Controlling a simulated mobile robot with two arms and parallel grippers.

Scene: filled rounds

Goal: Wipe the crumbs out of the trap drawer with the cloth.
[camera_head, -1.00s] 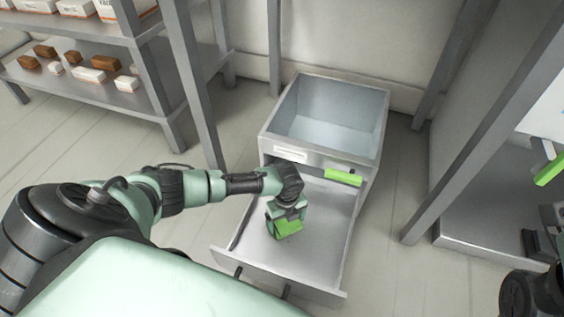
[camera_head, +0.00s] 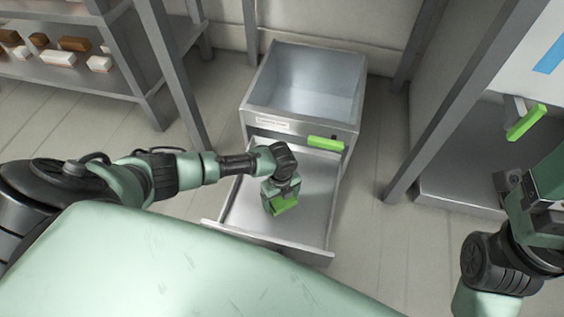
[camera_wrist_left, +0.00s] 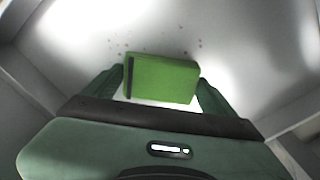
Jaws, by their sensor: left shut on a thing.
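The trap drawer (camera_head: 310,215) is pulled out low from a grey metal cabinet. My left gripper (camera_head: 283,197) is inside the drawer, shut on a green cloth (camera_head: 285,206), a folded block. In the left wrist view the cloth (camera_wrist_left: 162,78) sits between both fingers (camera_wrist_left: 160,90), low over the drawer floor (camera_wrist_left: 240,70); I cannot tell whether it touches. Small dark crumbs (camera_wrist_left: 160,50) lie scattered on the floor just beyond the cloth. Part of my right arm shows at the right edge of the head view; its fingertips are not seen.
The cabinet (camera_head: 268,126) has an open bin top and a green handle (camera_head: 326,143). A shelf (camera_head: 100,78) with boxes and brown blocks stands at left. A metal frame post (camera_head: 440,110) and a second green handle (camera_head: 526,122) are at right.

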